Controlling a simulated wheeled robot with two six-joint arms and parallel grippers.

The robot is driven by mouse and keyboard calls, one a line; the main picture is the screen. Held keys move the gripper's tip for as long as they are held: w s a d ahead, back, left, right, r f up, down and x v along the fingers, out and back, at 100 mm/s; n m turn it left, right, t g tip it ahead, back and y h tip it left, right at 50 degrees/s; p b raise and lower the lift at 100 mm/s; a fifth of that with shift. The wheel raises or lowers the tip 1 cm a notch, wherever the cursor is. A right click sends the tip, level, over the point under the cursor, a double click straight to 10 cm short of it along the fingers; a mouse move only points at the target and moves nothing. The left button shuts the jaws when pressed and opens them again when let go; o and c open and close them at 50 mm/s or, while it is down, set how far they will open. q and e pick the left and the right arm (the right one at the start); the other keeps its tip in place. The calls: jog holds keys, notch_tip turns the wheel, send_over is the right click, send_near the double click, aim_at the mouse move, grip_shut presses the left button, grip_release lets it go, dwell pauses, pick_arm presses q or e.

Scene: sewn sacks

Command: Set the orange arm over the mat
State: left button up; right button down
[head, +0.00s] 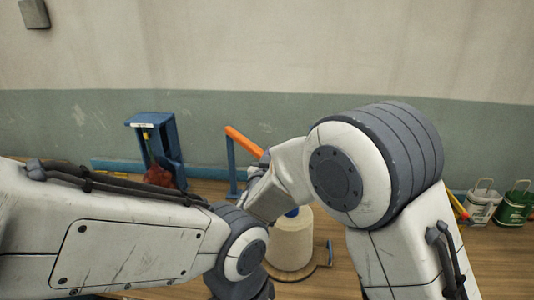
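The orange arm (243,141) slopes down to the right from the top of a thin blue post (231,162) at the back of the table. Its right end is hidden behind my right arm. My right gripper (262,196) is partly in view beside the blue post, just below the orange arm. Its fingers are not clear, and I cannot tell if it touches the orange arm. My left arm comes in from the left and bends down at the bottom centre. My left gripper's fingers are out of view. I cannot make out the mat.
A cream cone of thread (291,242) stands on the wooden table below my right forearm. A blue stand (172,147) with a reddish-brown bundle (158,176) is at the back left. A white can (482,207) and a green can (515,207) stand at the right.

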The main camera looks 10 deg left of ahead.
jog(key=shift+s+a, duration=0.1)
jog(key=shift+a, duration=0.2)
jog(key=c, duration=0.6)
grip_release()
jog(key=shift+r, duration=0.1)
jog(key=shift+d, duration=0.1)
